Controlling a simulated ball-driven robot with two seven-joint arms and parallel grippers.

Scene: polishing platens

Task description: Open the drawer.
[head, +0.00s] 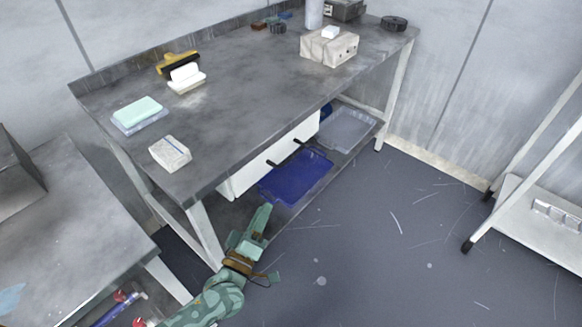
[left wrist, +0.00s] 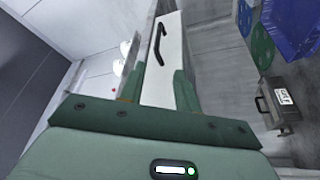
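The white drawer front (head: 240,178) hangs under the grey workbench top, with black handles (head: 271,163) on the white face; it looks closed. In the left wrist view the white front (left wrist: 170,62) and one black bar handle (left wrist: 158,45) lie ahead, beyond my fingertips. My left gripper (head: 262,217) is low in front of the bench, below and apart from the handles. In the left wrist view its two green fingers (left wrist: 158,85) stand apart with nothing between them. My right gripper is not in view.
A blue tray (head: 285,190) and a clear grey bin (head: 348,130) sit on the bench's lower shelf. A white block (head: 170,153) lies near the bench edge. A second table (head: 75,215) is at left, a white cart (head: 540,215) at right. The floor between is open.

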